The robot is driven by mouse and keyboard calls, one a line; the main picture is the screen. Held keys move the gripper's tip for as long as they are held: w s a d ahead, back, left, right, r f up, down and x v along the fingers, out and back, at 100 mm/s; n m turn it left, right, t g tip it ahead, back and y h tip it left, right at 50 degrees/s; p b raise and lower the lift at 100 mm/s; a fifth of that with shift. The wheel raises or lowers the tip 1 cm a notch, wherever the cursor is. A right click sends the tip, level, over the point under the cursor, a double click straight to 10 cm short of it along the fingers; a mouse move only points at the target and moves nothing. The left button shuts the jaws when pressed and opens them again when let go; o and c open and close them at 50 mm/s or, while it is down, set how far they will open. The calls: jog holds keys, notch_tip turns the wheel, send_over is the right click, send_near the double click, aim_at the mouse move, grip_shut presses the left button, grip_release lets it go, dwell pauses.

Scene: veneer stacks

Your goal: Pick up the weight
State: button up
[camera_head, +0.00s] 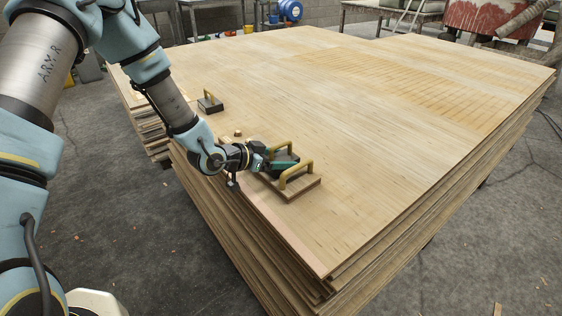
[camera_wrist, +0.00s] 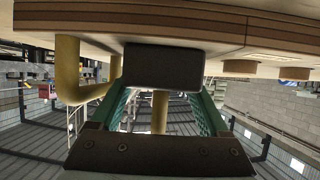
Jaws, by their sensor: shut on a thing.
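A dark block-shaped weight with a yellow handle (camera_head: 283,146) is at the near left edge of the veneer stack (camera_head: 360,170). My gripper (camera_head: 282,161), with green fingers, reaches it from the left. In the wrist view, the weight (camera_wrist: 163,66) lies between the fingertips, and the fingers are shut on it. Its handle shows between the fingers. The wrist picture is upside down, with wood along the top. I cannot tell whether there is a gap under the weight.
A wooden board with a yellow handle (camera_head: 303,184) lies right beside the gripper. Another dark weight (camera_head: 210,105) stands farther back on the stack. Small wooden pieces (camera_head: 238,133) lie between. The stack's right and far parts are clear. A red container (camera_head: 490,18) stands behind.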

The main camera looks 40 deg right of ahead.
grip_shut()
jog(key=shift+r, duration=0.15)
